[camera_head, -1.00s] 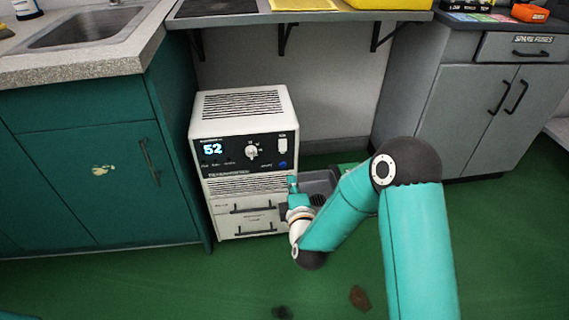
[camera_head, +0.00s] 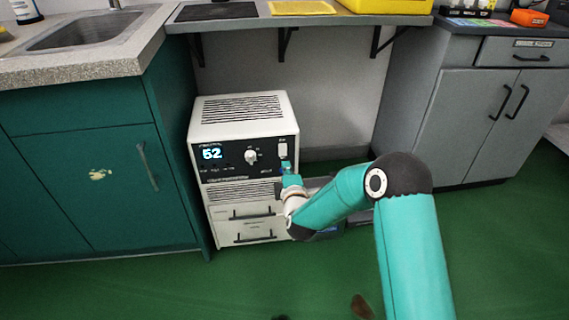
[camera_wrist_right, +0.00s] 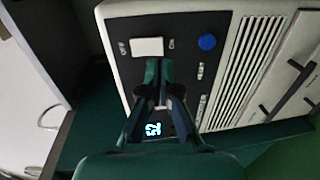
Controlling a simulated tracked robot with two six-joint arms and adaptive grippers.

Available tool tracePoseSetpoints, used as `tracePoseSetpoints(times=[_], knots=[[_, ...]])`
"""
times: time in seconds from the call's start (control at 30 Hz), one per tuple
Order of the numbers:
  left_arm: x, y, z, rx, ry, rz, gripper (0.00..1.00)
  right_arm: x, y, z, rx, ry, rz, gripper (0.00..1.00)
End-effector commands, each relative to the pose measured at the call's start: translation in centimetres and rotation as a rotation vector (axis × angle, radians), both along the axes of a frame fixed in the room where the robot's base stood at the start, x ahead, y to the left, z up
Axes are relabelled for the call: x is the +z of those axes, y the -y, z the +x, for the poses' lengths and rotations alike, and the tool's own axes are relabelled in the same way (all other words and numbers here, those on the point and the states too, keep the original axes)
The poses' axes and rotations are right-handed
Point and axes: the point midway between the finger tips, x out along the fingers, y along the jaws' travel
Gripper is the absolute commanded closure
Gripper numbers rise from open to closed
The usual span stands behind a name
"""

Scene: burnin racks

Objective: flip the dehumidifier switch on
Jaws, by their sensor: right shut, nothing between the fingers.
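The white dehumidifier (camera_head: 240,107) stands between the cabinets, its black front panel showing a lit 52. Its white switch (camera_head: 283,151) is at the panel's upper right; whether it is on or off I cannot tell. The switch also shows in the right wrist view (camera_wrist_right: 146,47), with a blue button (camera_wrist_right: 207,42) beside it. My right gripper (camera_head: 287,167) is shut and empty, just below the switch in the head view. In the right wrist view its fingertips (camera_wrist_right: 158,66) overlap the panel close to the switch; contact cannot be told. The knob (camera_head: 251,156) is left of the gripper. My left gripper is out of view.
A green cabinet (camera_head: 95,185) with a sink (camera_head: 85,32) stands left. A shelf (camera_head: 305,18) on black brackets overhangs behind the dehumidifier. A grey cabinet (camera_head: 465,125) stands right. The green floor in front is mostly clear, with a brown patch (camera_head: 361,306).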

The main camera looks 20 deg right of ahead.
Motion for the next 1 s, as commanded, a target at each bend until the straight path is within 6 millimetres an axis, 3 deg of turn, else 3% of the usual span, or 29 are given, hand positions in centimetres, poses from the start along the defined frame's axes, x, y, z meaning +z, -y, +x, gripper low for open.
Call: tracePoseSetpoints(times=[0.1, 0.3, 1.0], knots=[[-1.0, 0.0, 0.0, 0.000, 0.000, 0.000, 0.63, -0.5, 0.6, 2.0, -0.001, 0.002, 0.000, 1.00], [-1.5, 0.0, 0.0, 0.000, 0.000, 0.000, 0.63, -0.6, 1.2, 3.9, -0.001, 0.002, -0.001, 1.00], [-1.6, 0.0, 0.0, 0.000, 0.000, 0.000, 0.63, -0.8, 1.5, 4.9, 0.000, 0.000, 0.000, 1.00]])
